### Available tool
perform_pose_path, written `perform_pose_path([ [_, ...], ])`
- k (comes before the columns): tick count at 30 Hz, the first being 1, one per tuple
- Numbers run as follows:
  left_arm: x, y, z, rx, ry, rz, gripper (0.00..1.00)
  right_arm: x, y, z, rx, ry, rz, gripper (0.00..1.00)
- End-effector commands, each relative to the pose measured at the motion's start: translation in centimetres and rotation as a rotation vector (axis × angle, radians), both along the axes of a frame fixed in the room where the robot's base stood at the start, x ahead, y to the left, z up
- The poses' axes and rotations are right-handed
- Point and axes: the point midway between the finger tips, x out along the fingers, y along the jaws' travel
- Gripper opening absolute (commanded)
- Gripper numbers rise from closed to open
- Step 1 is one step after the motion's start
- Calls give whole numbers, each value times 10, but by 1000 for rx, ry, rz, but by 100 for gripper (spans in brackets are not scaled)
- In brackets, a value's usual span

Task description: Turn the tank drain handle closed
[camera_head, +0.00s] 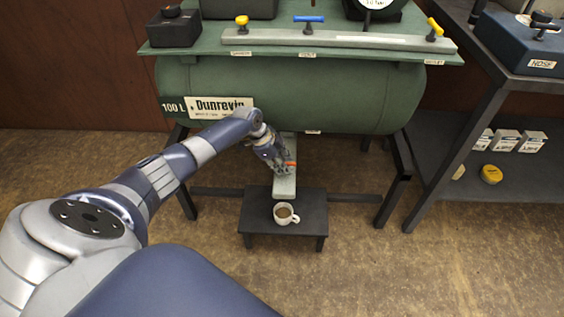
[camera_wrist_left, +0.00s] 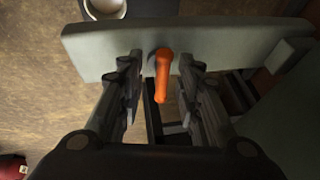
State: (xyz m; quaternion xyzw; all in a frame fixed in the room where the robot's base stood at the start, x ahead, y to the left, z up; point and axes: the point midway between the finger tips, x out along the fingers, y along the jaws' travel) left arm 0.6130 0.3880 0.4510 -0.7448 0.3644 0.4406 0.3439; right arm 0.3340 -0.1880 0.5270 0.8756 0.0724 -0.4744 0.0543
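The tank drain handle is orange and shows in the left wrist view (camera_wrist_left: 162,75), pointing from a grey-green plate (camera_wrist_left: 190,45) back toward my gripper. In the head view only a small orange bit of the handle (camera_head: 291,163) shows beside my left gripper (camera_head: 285,168). In the wrist view my left gripper (camera_wrist_left: 160,85) is open, with one finger on each side of the handle and visible gaps to it. The green tank (camera_head: 300,90) labelled Dunrevin is above. My right gripper is not in view.
A low black stool (camera_head: 262,215) stands under the plate with a white cup (camera_head: 285,213) of brown liquid on it. Dark tank legs (camera_head: 395,190) stand at the sides. A shelf (camera_head: 515,175) with small boxes and a yellow item (camera_head: 491,174) is at the right.

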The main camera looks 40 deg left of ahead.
Motion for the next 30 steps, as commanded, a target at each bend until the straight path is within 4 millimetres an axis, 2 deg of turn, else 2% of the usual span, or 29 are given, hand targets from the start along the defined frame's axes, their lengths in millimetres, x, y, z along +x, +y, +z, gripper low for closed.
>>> perform_pose_path([
  [5, 0, 2, 2, 1, -2, 2, 32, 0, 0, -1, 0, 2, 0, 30],
  [10, -4, 6, 15, 2, -5, 2, 32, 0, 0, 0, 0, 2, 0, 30],
  [24, -34, 25, 91, 2, -2, 0, 32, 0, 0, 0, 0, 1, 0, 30],
  [30, -41, 28, 107, 1, 0, 0, 32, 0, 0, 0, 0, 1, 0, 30],
])
